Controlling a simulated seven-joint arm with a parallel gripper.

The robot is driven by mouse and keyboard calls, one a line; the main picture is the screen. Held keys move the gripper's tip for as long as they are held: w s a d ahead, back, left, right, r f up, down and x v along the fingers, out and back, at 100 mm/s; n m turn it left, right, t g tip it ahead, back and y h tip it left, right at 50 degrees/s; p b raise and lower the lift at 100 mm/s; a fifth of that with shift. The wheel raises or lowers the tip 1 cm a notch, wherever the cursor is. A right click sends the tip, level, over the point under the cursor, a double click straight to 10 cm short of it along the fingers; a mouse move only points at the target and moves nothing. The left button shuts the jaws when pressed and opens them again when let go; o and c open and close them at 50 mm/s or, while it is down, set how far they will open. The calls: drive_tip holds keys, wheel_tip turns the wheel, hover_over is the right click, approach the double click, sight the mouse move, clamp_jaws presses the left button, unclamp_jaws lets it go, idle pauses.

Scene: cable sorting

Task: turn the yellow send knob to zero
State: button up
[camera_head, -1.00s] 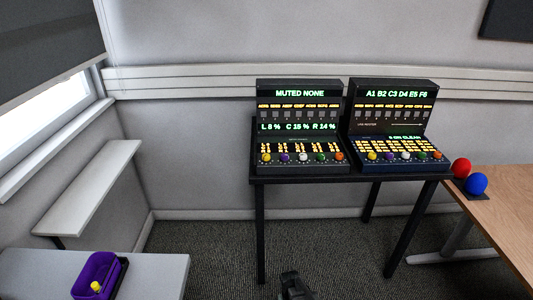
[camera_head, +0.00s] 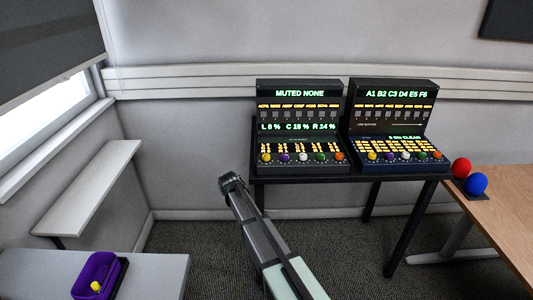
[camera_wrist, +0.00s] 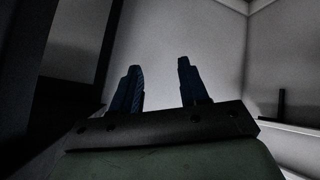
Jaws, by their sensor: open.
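Two black consoles stand side by side on a dark table. The left console (camera_head: 299,110) reads "MUTED NONE" and has a row of knobs along its front, with a yellow knob (camera_head: 266,157) at the left end. The right console (camera_head: 392,108) also has a yellow knob (camera_head: 372,156) at its left end. The knobs' pointer marks are too small to read. My gripper (camera_head: 231,182) is in front of and lower left of the left console, apart from it. In the wrist view my gripper (camera_wrist: 160,85) shows two separated fingers with nothing between them.
The dark table (camera_head: 350,179) carries both consoles. A wooden desk (camera_head: 497,190) at right holds a red ball (camera_head: 461,168) and a blue ball (camera_head: 477,184). A purple bin (camera_head: 88,284) with a yellow object is on the grey table at lower left. A shelf (camera_head: 88,185) juts from the left wall.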

drive_tip(key=w+r+t, duration=0.1)
drive_tip(key=w+r, duration=0.7)
drive_tip(key=r, duration=0.4)
wheel_tip(320, 180, up, 20)
drive_tip(key=m+g, duration=1)
drive_tip(key=m, duration=0.1)
hover_over(266, 155)
drive_tip(key=shift+h, duration=0.3)
wheel_tip(266, 155, down, 14)
drive_tip(key=shift+d+r, duration=0.1)
drive_tip(key=c, duration=0.8)
